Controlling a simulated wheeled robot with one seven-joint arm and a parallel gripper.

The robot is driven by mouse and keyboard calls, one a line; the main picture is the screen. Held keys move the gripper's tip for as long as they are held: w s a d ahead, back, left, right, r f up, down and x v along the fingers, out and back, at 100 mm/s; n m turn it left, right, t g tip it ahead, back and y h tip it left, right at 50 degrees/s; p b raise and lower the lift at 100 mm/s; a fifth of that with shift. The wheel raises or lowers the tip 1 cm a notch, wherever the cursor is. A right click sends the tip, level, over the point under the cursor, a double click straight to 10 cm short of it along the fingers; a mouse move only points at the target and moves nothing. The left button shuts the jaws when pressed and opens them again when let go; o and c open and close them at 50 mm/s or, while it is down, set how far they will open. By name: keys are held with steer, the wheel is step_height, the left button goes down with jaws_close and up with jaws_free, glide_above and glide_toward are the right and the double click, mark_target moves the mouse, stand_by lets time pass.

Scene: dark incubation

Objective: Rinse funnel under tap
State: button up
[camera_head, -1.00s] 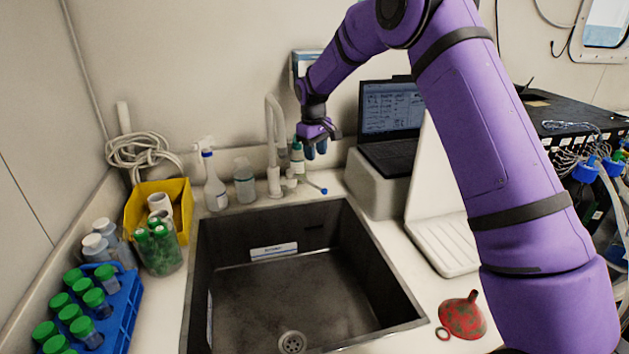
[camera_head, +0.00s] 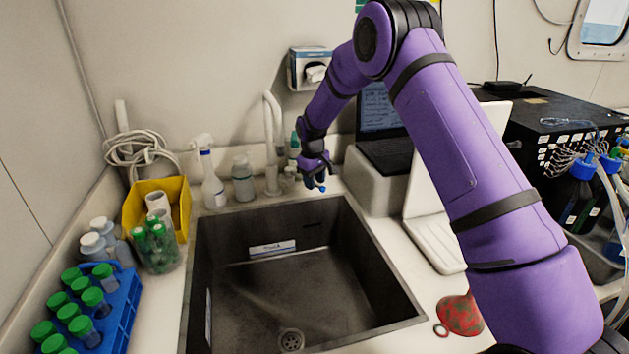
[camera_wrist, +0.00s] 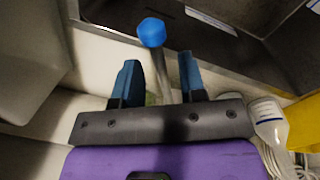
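The red, speckled funnel (camera_head: 458,316) lies wide end down on the counter, right of the sink. My arm hides part of it, including its spout. The white tap (camera_head: 271,145) stands behind the sink, and I see no water stream. Its lever ends in a blue knob (camera_head: 321,188), which also shows in the wrist view (camera_wrist: 152,32). My gripper (camera_head: 315,172) is at this lever, above the sink's back right corner. In the wrist view my gripper (camera_wrist: 160,80) has its blue fingers apart, with the lever between them. I see gaps on both sides of the lever.
The dark sink (camera_head: 400,300) is empty. A laptop (camera_head: 384,150) on a grey stand is close to the right of my gripper. Bottles (camera_head: 243,180) stand left of the tap. A blue tube rack (camera_head: 125,318) is at left.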

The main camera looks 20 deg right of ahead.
jaws_close()
steer(key=shift+s+a+m, duration=0.25)
steer(key=shift+a+m, duration=0.3)
steer(key=shift+m, duration=0.05)
steer(key=shift+s+a+m, duration=0.25)
steer(key=shift+a+m, duration=0.3)
steer(key=shift+m, duration=0.05)
jaws_free()
step_height(320, 180, up, 11)
steer(key=shift+a, duration=0.35)
